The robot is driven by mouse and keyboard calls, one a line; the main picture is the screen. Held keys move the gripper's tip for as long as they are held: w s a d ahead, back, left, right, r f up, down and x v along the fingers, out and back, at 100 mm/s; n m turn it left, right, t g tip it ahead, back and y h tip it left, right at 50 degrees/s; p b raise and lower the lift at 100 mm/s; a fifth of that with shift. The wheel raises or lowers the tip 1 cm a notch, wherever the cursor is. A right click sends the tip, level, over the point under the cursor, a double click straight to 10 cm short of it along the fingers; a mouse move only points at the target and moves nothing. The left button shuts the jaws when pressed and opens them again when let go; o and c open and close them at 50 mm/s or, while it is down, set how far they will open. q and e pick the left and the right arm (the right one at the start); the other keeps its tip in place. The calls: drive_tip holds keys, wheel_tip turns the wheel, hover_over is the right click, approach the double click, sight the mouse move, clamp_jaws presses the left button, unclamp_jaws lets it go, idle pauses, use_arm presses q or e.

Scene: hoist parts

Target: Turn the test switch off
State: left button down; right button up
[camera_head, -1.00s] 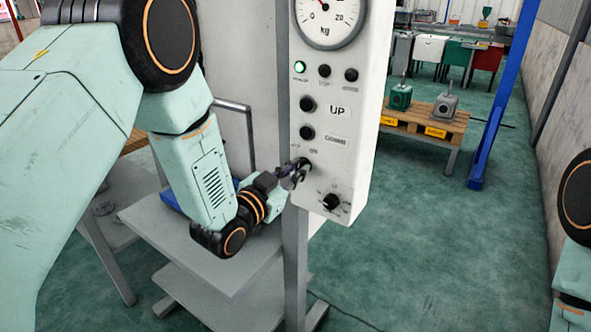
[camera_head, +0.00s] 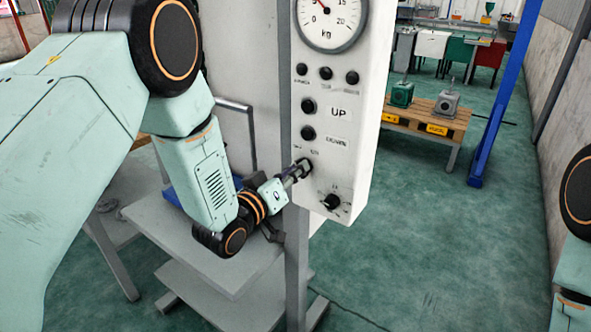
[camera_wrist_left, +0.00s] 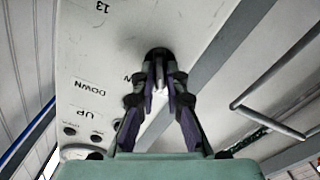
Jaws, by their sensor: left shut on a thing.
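The test switch (camera_head: 306,163) is a dark round knob low on the white control panel (camera_head: 348,110), under the UP and DOWN buttons. My left gripper (camera_head: 297,171) is at this switch, and its fingers cover part of it. In the left wrist view the switch's black base (camera_wrist_left: 158,54) shows past the fingertips. The left gripper (camera_wrist_left: 159,82) is shut there on the switch's pale lever between its fingers. The small print beside the switch is too blurred to read surely. My right gripper is out of view; only part of my right arm shows at the right edge.
Another black knob (camera_head: 332,202) sits just below and right of the switch. The lamp (camera_head: 302,69) at the panel's upper left is dark. A grey table (camera_head: 190,238) stands below my left forearm. A pallet bench (camera_head: 425,120) and a blue post (camera_head: 492,110) stand behind; floor between is clear.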

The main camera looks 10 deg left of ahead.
use_arm(q)
drive_tip(key=shift+n, duration=0.3)
drive_tip(key=c, duration=1.4)
unclamp_jaws()
drive_tip(key=v, duration=1.2)
drive_tip(key=shift+r, duration=0.1)
